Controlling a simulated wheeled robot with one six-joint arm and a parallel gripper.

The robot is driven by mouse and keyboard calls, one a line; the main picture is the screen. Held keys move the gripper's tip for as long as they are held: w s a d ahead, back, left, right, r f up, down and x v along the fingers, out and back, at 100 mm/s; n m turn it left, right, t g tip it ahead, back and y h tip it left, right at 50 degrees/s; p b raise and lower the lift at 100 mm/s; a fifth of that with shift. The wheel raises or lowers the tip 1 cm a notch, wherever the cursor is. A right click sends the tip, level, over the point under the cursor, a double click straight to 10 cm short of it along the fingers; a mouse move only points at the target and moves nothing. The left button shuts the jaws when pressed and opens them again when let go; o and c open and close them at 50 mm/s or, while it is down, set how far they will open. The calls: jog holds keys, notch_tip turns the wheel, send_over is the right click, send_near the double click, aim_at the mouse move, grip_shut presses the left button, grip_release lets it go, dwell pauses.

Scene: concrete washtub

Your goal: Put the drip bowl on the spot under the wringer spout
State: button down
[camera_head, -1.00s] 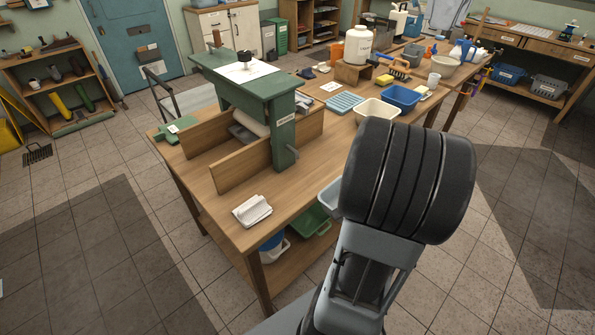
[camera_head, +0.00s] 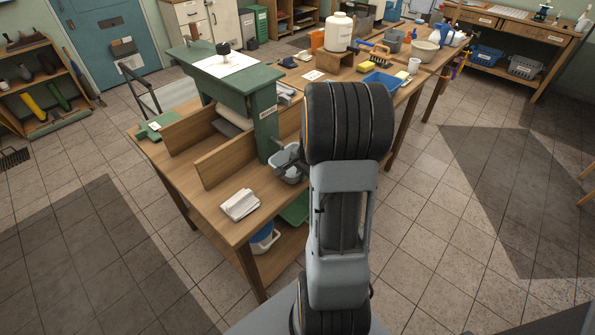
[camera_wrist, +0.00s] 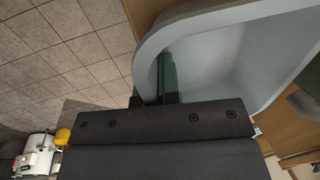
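The drip bowl (camera_head: 293,177) is a pale grey-blue tub at the right edge of the bench, close beside the front post of the green wringer (camera_head: 266,132). In the wrist view the bowl's rim (camera_wrist: 205,15) fills the top right, and my gripper (camera_wrist: 154,99) has its two dark fingertips at the bowl's near wall, shut on it. The bowl hangs level or nearly so; whether it touches the bench top cannot be told. My arm hides its right side. The spout and the spot under it are hidden behind the bowl and gripper.
A folded white cloth (camera_head: 240,204) lies on the bench (camera_head: 207,196) front. Wooden boards (camera_head: 228,158) flank the wringer. A blue tub (camera_head: 383,81), a yellow sponge (camera_head: 366,67) and a white jug (camera_head: 339,33) stand farther back. A green bin (camera_head: 296,208) sits below.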

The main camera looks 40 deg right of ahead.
jog(key=w, duration=0.2)
jog(key=shift+w+a, duration=0.25)
jog(key=shift+w, duration=0.05)
jog(key=shift+s+f, duration=0.15)
jog(key=shift+f, duration=0.15)
jog(key=shift+f, duration=0.15)
jog(key=c, duration=1.3)
grip_release()
jog(key=shift+c, duration=0.2)
